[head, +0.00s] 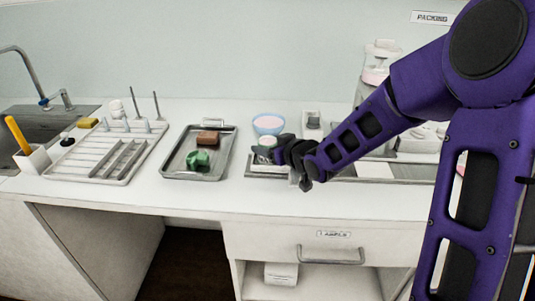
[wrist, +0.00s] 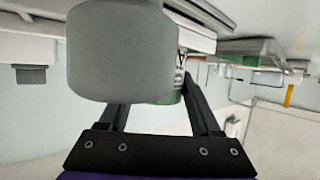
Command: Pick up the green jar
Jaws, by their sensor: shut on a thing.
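My gripper (head: 282,151) is at the counter, beside a small round pale-topped item (head: 267,142) near the scale-like plate. In the wrist view, a jar with a green part and a pale label with dark marks (wrist: 172,97) shows between my fingers. My gripper is shut on it. A large grey cylinder (wrist: 120,50) stands close in front of the camera and hides my left finger and much of the jar. In the head view my gripper hides most of the held jar, and whether it touches the counter cannot be told.
A grey tray (head: 170,174) left of my gripper holds a green lump (head: 198,160) and a brown block (head: 208,138). A blue-rimmed bowl (head: 268,124) stands behind my gripper. A drying rack (head: 90,160) and a sink (head: 45,122) are further left. Counter front is clear.

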